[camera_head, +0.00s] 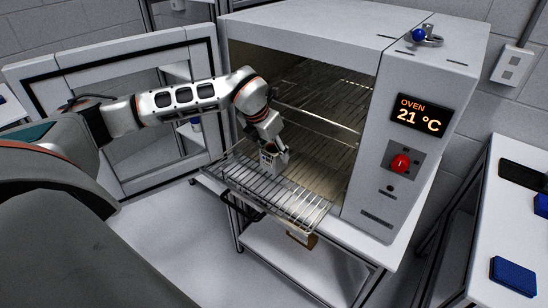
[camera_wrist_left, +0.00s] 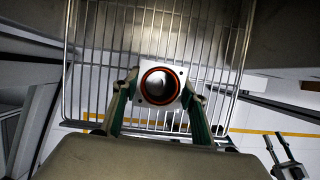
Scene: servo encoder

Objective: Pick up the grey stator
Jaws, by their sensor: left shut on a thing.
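The grey stator (camera_wrist_left: 160,85) shows in the left wrist view as a pale square face with an orange-red ring around a dark round bore. My left gripper (camera_wrist_left: 158,98) is shut on it, one finger at each side. In the head view my left gripper (camera_head: 273,154) is at the oven mouth, over the pulled-out wire rack. The stator is small there and partly covered by the fingers. I cannot tell whether it touches the rack. My right gripper (camera_wrist_left: 279,138) shows small at the lower right of the left wrist view, its fingers apart and empty.
The oven (camera_head: 300,30) stands open, its door (camera_head: 110,75) swung out to the left. The wire rack (camera_head: 290,205) sticks out of the chamber below my left gripper. A side table (camera_head: 480,225) at right holds a blue block (camera_head: 513,275) and dark items.

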